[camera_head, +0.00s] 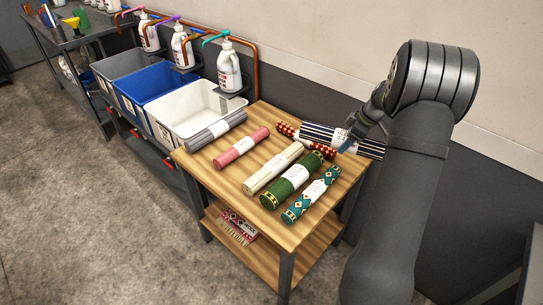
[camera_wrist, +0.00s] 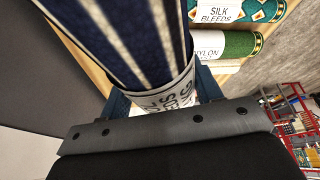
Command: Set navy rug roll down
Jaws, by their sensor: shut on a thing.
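The navy rug roll (camera_head: 318,132) has white stripes and a white paper band. My gripper (camera_head: 352,136) is shut around its banded middle, at the back right corner of the wooden table (camera_head: 196,165). The roll lies roughly level, and its right end reaches past the table's back right edge. Whether it touches the tabletop I cannot tell. In the wrist view the navy roll (camera_wrist: 130,40) fills the upper middle, with its lettered band between the fingers of my gripper (camera_wrist: 163,95).
On the table lie a grey roll (camera_head: 216,131), a pink roll (camera_head: 239,147), a cream roll (camera_head: 274,169), a green roll (camera_head: 291,181), a teal patterned roll (camera_head: 312,194) and a red dotted roll (camera_head: 288,130) beside the navy one. White (camera_head: 190,125), blue and grey bins stand left.

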